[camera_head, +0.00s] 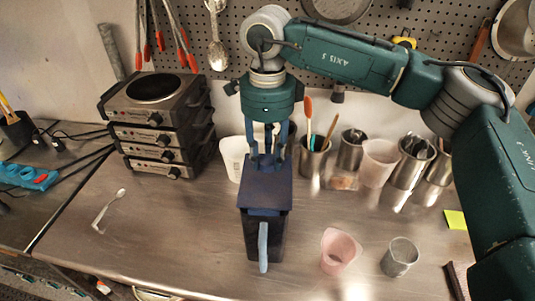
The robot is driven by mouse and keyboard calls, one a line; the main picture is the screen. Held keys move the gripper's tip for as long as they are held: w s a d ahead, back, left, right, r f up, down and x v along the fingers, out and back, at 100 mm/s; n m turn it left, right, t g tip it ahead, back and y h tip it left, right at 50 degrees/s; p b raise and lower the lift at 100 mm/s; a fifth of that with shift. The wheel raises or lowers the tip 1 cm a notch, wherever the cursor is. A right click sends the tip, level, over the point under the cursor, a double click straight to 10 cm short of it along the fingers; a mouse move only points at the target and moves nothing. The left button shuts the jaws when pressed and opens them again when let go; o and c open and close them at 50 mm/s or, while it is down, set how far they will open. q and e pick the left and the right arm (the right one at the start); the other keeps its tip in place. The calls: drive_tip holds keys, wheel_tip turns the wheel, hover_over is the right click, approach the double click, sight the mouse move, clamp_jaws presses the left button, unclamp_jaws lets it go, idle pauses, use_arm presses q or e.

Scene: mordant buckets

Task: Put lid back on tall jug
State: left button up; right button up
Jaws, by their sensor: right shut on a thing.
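A tall dark jug (279,240) stands on the metal table in the middle of the head view, with a light blue handle (263,248) facing me. A dark blue square lid (265,188) is over the top of the jug and covers its opening from view. I cannot tell whether the lid touches the rim or is slightly above it. My right gripper (266,157) points down from above, shut on the lid at its far part. My left gripper is out of view.
A white container (233,158) stands just behind the jug. A pink cup (338,250) and a clear grey cup (399,257) stand to the right. Stacked hot plates (157,130) are at the back left, metal utensil cups (411,163) at the back right.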

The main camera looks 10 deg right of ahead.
use_arm(q)
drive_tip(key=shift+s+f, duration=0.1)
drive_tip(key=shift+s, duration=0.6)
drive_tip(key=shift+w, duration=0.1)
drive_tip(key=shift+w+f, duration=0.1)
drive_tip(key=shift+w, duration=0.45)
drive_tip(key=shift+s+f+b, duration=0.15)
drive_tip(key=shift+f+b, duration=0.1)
drive_tip(key=shift+b, duration=0.2)
use_arm(e)
drive_tip(key=shift+f, duration=0.1)
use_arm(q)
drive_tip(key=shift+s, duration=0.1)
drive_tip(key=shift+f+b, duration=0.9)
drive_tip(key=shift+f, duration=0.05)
use_arm(e)
drive_tip(key=shift+f, duration=0.9)
